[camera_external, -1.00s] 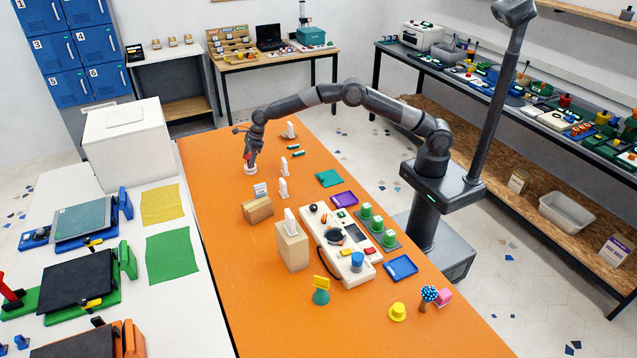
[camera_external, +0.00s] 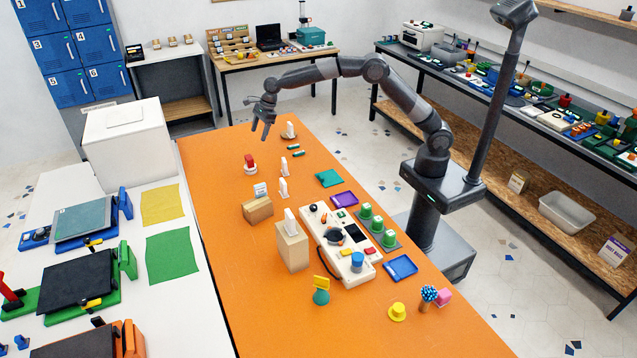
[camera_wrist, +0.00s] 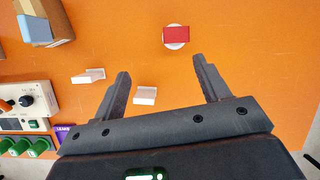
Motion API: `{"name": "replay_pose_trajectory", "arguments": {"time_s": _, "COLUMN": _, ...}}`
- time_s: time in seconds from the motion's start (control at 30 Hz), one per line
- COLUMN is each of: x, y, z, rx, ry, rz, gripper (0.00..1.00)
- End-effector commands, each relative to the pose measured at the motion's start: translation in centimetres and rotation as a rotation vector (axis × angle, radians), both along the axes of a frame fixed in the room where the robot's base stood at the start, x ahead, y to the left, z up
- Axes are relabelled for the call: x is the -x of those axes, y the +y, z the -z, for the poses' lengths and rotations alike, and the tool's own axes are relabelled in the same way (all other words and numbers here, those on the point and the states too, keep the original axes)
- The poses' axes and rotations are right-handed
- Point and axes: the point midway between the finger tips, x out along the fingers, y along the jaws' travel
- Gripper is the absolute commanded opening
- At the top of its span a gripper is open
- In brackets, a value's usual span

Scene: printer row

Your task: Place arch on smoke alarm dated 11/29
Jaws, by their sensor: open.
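A small red block (camera_external: 249,159), which looks like the arch, rests on a white round disc (camera_external: 251,169), likely a smoke alarm, towards the far left of the orange table. In the wrist view the red block (camera_wrist: 176,34) lies across the middle of the white disc (camera_wrist: 175,45). My gripper (camera_external: 261,132) is open and empty, raised above and beyond the block, apart from it. White upright cards (camera_external: 283,188) stand near the disc; no date is readable on them or on the disc.
Another white card (camera_external: 290,130) stands on a tan base at the far right edge. A wooden block (camera_external: 258,210), a taller tan box (camera_external: 292,246) and a cream control panel (camera_external: 342,243) occupy the nearer table. The orange surface left of the disc is clear.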

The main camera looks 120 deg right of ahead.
Motion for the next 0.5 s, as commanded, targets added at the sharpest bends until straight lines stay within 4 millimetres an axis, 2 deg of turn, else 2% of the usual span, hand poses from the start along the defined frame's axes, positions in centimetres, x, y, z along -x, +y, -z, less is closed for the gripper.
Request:
{"name": "replay_pose_trajectory", "arguments": {"time_s": 0.03, "x": 0.6, "y": 1.9, "z": -2.0, "rx": 0.038, "ry": -0.005, "rz": -0.083, "gripper": 0.69}}
{"name": "replay_pose_trajectory", "arguments": {"time_s": 0.2, "x": 3.9, "y": 8.0, "z": -7.1, "rx": 0.179, "ry": -0.007, "rz": -0.404, "gripper": 0.69}}
{"name": "replay_pose_trajectory", "arguments": {"time_s": 0.37, "x": 8.0, "y": 13.3, "z": -10.9, "rx": 0.312, "ry": -0.008, "rz": -0.707, "gripper": 0.69}}
{"name": "replay_pose_trajectory", "arguments": {"time_s": 0.5, "x": 12.2, "y": 17.6, "z": -13.4, "rx": 0.430, "ry": -0.008, "rz": -0.969, "gripper": 0.69}}
